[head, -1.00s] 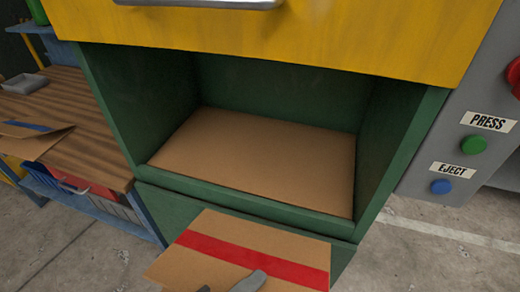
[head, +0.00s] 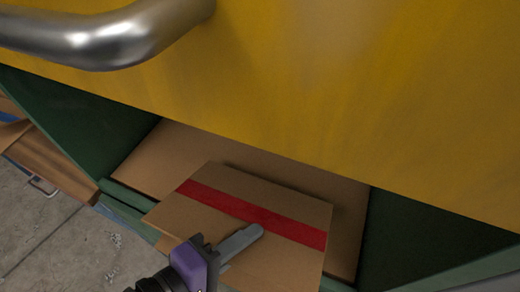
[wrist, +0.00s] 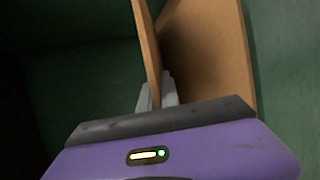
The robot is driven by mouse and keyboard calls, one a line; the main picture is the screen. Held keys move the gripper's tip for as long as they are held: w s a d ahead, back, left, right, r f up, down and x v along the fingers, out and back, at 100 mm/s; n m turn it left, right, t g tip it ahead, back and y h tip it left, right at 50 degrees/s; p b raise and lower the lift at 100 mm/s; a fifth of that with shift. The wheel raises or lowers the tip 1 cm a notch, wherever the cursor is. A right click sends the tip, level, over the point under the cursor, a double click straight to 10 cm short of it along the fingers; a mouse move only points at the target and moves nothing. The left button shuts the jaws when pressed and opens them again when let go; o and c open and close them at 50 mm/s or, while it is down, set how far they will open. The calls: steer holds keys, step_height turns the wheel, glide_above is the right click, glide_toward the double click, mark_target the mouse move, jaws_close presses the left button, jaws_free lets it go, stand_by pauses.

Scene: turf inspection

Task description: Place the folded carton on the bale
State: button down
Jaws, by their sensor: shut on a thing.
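The folded carton (head: 215,220) is a flat brown board with a red stripe. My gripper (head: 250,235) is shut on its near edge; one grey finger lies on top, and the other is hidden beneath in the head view. The carton is inside the press opening, over the brown bale (head: 345,215). In the wrist view the carton (wrist: 146,40) shows edge-on as a thin board between the fingers (wrist: 158,95). The bale (wrist: 208,50) is the broad brown face beside it, with a dark gap between them. The carton hides much of the bale in the head view.
The yellow press door (head: 370,90) with its metal handle (head: 110,35) hangs close above the opening. Green chamber walls (head: 70,125) stand on both sides, and a green sill (head: 125,205) runs along the front. A wooden bench (head: 50,170) is at the left.

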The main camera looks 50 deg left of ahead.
mark_target(276, 218)
steer(key=shift+w+a+r+x, duration=0.1)
steer(key=shift+w+r+x, duration=0.35)
steer(key=shift+x, duration=2.6)
steer(key=shift+a+r+x, duration=0.1)
steer(key=shift+r+x, duration=0.6)
steer(key=shift+x, duration=2.3)
steer(key=shift+w+r+x, duration=0.25)
steer(key=shift+r+x, duration=0.35)
steer(key=shift+x, duration=2.45)
steer(key=c, duration=1.6)
jaws_free()
steer(key=shift+f, duration=0.1)
steer(key=v, duration=1.2)
steer(key=shift+p, duration=0.3)
